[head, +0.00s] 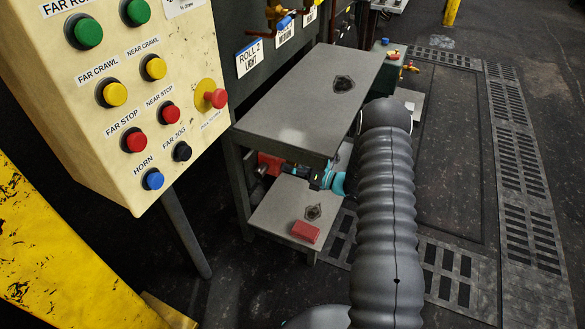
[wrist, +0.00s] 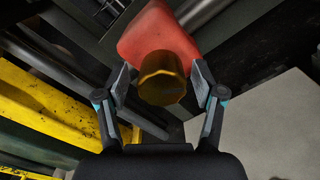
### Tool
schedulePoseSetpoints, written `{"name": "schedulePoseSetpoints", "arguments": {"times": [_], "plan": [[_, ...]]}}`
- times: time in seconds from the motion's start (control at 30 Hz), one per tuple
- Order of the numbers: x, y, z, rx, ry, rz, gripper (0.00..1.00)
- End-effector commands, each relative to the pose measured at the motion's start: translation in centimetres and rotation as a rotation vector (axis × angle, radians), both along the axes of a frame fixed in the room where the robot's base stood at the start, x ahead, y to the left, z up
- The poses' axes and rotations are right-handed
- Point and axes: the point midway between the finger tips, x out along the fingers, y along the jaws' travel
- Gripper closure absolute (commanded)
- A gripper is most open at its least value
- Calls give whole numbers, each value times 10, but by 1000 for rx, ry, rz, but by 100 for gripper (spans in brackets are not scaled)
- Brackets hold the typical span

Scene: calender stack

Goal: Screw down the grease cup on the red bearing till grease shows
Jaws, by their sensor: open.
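The red bearing (wrist: 158,35) is in the upper middle of the wrist view. The brass grease cup (wrist: 162,78) stands out from it toward the camera. My gripper (wrist: 161,75) is open, with one finger on each side of the cup. No grease can be made out. In the head view the red bearing (head: 270,164) shows under the grey table, with my gripper (head: 290,168) in front of it; the cup is hidden there.
The grey table top (head: 300,95) lies above my gripper. A lower shelf (head: 275,220) holds a red block (head: 305,231). A cream button panel (head: 120,110) stands at left, with yellow metalwork (head: 70,260) below. Open floor (head: 440,150) lies to the right.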

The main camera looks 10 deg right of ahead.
Motion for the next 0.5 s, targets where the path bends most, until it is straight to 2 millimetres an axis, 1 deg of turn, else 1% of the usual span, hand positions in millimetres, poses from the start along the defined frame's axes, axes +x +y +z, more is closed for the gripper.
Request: {"name": "schedulePoseSetpoints", "arguments": {"times": [0.17,0.23,0.37,0.5], "plan": [[-1,-3,0,0,0,-2,32],[-4,-9,0,-1,1,-4,32],[-16,-26,0,-1,2,-8,32],[-33,-49,0,1,0,-8,32]]}}
